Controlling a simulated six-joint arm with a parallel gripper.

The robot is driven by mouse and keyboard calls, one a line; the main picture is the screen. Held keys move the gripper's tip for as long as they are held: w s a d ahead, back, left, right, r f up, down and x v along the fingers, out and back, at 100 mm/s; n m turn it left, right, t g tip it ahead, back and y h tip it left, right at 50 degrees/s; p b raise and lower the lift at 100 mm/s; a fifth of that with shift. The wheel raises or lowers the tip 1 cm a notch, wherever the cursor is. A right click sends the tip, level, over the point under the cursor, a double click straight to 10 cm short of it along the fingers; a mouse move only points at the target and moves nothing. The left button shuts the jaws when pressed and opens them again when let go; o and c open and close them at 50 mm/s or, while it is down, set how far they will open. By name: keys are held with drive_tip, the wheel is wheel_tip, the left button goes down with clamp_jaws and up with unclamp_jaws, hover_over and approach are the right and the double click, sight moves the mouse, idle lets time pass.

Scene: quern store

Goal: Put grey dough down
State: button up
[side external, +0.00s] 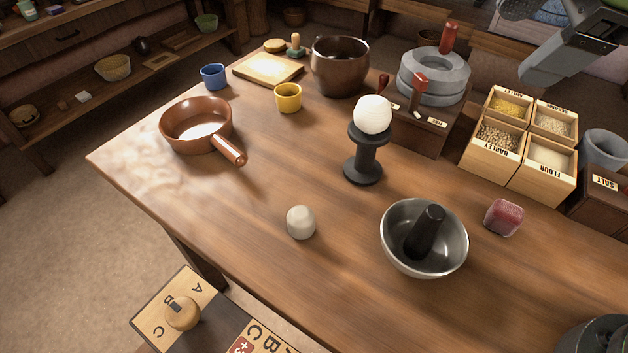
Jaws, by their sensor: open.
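A small pale grey lump, the grey dough (300,223), sits by itself on the wooden table (300,150), left of the metal bowl. My gripper (518,43) is at the top right edge of the picture, partly cut off. Its jaws are apart, with nothing seen between them. It is well away from the dough, which is uncovered and untouched.
A white ball (373,114) rests on a black stand (363,165). A metal bowl (398,262) holds a dark pestle-like piece (428,228). A reddish block (503,217), a brown pan (195,122) and grain boxes (490,165) surround clear table around the dough.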

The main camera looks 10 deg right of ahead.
drive_tip(key=w+a+f+n, duration=0.2)
drive_tip(key=a+f+n, duration=0.3)
drive_tip(key=a+n, duration=0.2)
drive_tip(key=n+h, duration=0.1)
drive_tip(key=n, duration=1.3)
approach(300, 213)
drive_tip(key=x, duration=0.5)
drive_tip(key=shift+w+d+r, duration=0.1)
drive_tip(key=shift+w+d, duration=0.05)
drive_tip(key=shift+d, duration=0.15)
drive_tip(key=shift+a+x, duration=0.1)
drive_tip(key=shift+x, duration=1.25)
drive_tip(key=shift+a+x, duration=0.15)
drive_tip(key=shift+x, duration=1.25)
drive_tip(key=c, duration=1.1)
drive_tip(key=shift+o, duration=0.2)
